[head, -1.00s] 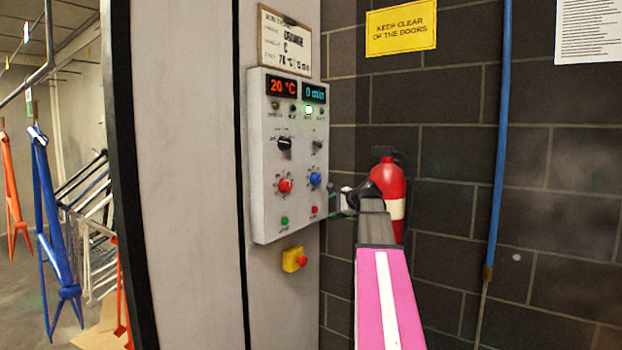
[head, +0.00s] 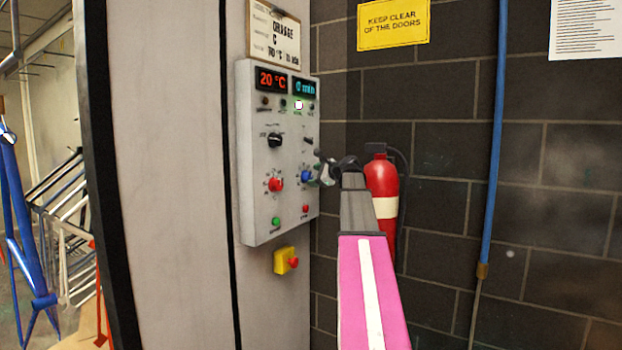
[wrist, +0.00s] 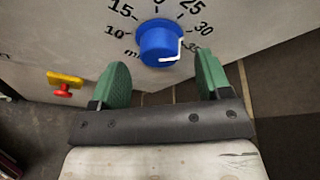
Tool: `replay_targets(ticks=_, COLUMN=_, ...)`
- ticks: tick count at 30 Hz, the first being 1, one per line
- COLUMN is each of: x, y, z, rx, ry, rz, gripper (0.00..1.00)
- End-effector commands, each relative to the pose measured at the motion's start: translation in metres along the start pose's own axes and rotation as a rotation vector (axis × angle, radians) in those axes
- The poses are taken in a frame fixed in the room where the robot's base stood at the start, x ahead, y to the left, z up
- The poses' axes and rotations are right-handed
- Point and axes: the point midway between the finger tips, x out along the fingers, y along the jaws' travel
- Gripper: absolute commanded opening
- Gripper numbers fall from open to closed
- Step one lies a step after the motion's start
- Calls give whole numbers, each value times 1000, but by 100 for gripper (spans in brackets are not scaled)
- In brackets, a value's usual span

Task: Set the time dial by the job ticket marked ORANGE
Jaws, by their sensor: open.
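The time dial is a blue knob (head: 306,176) at the right of the grey control panel (head: 251,205). In the wrist view the blue time dial (wrist: 158,44) has a white mark on its lower right side, with 10, 15, 25 and 30 legible around it. My gripper (wrist: 162,68) is open, its green fingers either side of and slightly below the dial, not visibly gripping it. In the head view my gripper (head: 324,170) is just right of the dial. The job ticket (head: 274,36) above the panel reads ORANGE; its smaller figures are blurred.
The displays read 20 °C (head: 271,79) and 0 min (head: 304,88). A red knob (head: 275,184) is left of the time dial. A yellow box with a red button (head: 286,261) is below the panel. A fire extinguisher (head: 382,180) stands behind my arm.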

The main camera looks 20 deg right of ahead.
Motion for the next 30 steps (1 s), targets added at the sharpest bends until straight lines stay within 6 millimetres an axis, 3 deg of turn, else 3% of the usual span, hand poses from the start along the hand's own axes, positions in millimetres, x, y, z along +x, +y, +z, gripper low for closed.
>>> replay_targets(ticks=6, x=23, y=0, z=-1, rx=-1, ry=1, rz=1, gripper=71)
replay_targets(ticks=17, x=27, y=0, z=0, rx=-1, ry=1, rz=0, gripper=71)
replay_targets(ticks=18, x=27, y=0, z=0, rx=-1, ry=1, rz=0, gripper=64)
replay_targets(ticks=22, x=27, y=0, z=0, rx=-1, ry=1, rz=0, gripper=22)
replay_targets(ticks=30, x=27, y=1, z=0, rx=-13, ry=2, rz=-2, gripper=22)
